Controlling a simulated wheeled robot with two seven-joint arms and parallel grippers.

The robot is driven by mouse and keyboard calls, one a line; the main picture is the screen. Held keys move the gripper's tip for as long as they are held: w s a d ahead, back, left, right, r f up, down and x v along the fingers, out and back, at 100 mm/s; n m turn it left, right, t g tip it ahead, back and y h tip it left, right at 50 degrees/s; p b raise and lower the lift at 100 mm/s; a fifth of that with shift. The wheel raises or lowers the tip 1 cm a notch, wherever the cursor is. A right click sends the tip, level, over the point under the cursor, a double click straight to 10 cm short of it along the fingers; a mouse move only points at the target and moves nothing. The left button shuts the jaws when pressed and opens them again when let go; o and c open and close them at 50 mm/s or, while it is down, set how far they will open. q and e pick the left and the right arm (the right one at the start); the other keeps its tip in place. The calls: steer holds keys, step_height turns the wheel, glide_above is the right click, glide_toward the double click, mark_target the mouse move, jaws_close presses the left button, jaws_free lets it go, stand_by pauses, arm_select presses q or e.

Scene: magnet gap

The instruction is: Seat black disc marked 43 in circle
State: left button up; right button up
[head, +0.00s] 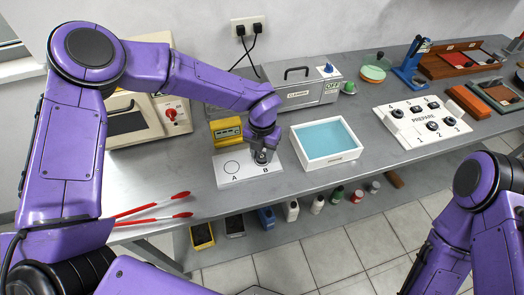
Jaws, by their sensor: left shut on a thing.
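A white plate (236,180) on the grey bench has two circles, marked A and B. Circle A (231,167) is empty. My left gripper (262,157) points down over circle B and is shut on a small dark thing, apparently the black disc. The fingers hide most of it and of circle B. I cannot read a number on it, nor tell whether it touches the plate. My right arm shows at the right edge, but its gripper is out of view.
A white tray with a teal inside (302,153) stands just right of the plate. A yellow meter (226,131) is behind it. A white PREPARE board (408,137) with several black round pieces lies farther right. Red-handled tools (152,204) lie at the left front edge.

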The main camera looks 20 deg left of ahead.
arm_select(q)
steer(key=shift+f, duration=0.2)
stand_by(0.4)
steer(key=o, duration=1.1)
steer(key=shift+c, duration=0.2)
steer(key=shift+c, duration=0.4)
steer(key=c, duration=0.4)
steer(key=shift+c, duration=0.2)
steer(key=shift+r+p, duration=1.8)
steer(key=shift+r, duration=0.55)
steer(key=shift+f, duration=0.1)
